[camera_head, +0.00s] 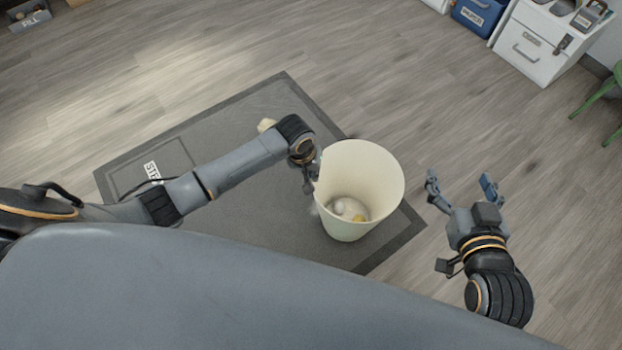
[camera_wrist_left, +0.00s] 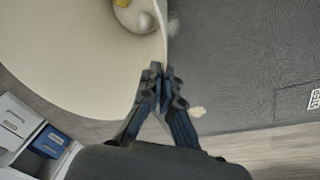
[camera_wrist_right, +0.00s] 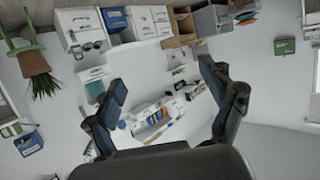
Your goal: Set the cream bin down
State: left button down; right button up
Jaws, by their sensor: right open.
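The cream bin (camera_head: 375,178) is upright over the right part of the dark grey mat (camera_head: 240,115), with a few whitish and yellow items (camera_head: 349,209) inside. I cannot tell whether its base touches the mat. My left gripper (camera_head: 312,184) is at the bin's left rim. In the left wrist view its fingers (camera_wrist_left: 160,72) are closed on the wall of the bin (camera_wrist_left: 70,60). My right gripper (camera_head: 462,182) is open and empty, to the right of the bin and apart from it. Its spread fingers (camera_wrist_right: 165,92) show in the right wrist view with nothing between them.
A small cream lump (camera_head: 266,125) lies on the mat beside my left forearm. White drawers (camera_head: 533,55) and a blue box (camera_head: 478,14) stand at the upper right, near a green stool leg (camera_head: 597,92). The wooden floor (camera_head: 430,100) between is clear.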

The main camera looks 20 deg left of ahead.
pick_arm(q)
notch_tip(320, 180, down, 3)
jog(key=shift+a+f+b, duration=0.15)
jog(key=shift+b, duration=0.55)
pick_arm(e)
notch_tip(320, 180, up, 7)
jog(key=w+a+t+y, duration=0.1)
jog(key=t, duration=0.3)
jog(key=shift+w+a+f, duration=0.2)
jog(key=shift+w+a, duration=0.05)
jog(key=shift+w, duration=0.1)
pick_arm(q)
jog(key=shift+f, duration=0.1)
jog(key=c, duration=2)
grip_release()
jog(key=shift+f, duration=0.1)
jog(key=shift+c, duration=0.2)
jog(key=o, duration=0.5)
